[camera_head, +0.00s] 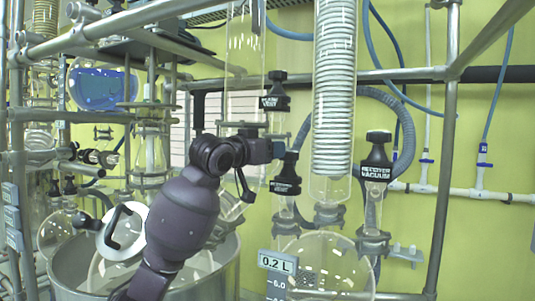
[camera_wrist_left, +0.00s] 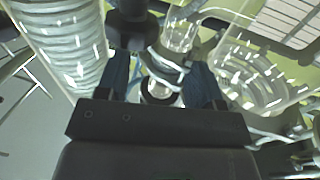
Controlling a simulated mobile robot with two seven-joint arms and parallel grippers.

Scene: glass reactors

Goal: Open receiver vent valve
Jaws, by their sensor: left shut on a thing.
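The receiver vent valve (camera_head: 286,180) has a black handle with a small white-lettered label, too small to read surely, on a glass neck above the receiver (camera_head: 325,262). My left gripper (camera_head: 276,152) reaches in from the left at its handle and is shut on it. In the left wrist view the dark fingers of the left gripper (camera_wrist_left: 160,78) stand either side of a glass neck and dark valve parts; the exact contact is partly hidden. My right gripper is not in view.
A similar black valve (camera_head: 273,100) sits just above, and the receiver vacuum valve (camera_head: 376,165) stands to the right. A glass coil condenser (camera_head: 335,85) rises between them. Metal frame posts (camera_head: 443,170) and a steel vessel (camera_head: 75,270) surround the fragile glassware.

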